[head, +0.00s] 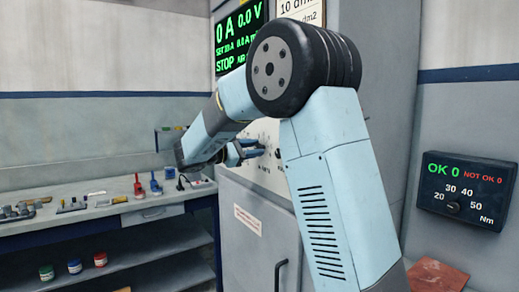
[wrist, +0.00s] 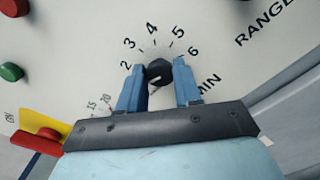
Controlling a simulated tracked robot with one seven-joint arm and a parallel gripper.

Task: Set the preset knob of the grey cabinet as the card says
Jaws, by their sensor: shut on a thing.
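The grey cabinet (head: 250,230) stands in the middle of the head view, partly behind my arm. My gripper (head: 258,149) is at its upper front panel. In the wrist view my gripper (wrist: 160,82) has its blue fingers on either side of a black knob (wrist: 158,71) and is shut on it. Numbers 2 to 6 arc above the knob, with "MIN" at lower right; its pointer setting is hard to read. Whether this is the preset knob I cannot tell. A white card (head: 300,10) shows "10 dm" and "dm2", mostly cut off or hidden.
A display (head: 238,35) reads 0 A, 0.0 V, STOP. In the wrist view a red handle on a yellow plate (wrist: 42,122), a green button (wrist: 11,72) and a red button (wrist: 13,7) are left of the knob. A torque box (head: 464,190) hangs at right; a workbench (head: 110,215) stands left.

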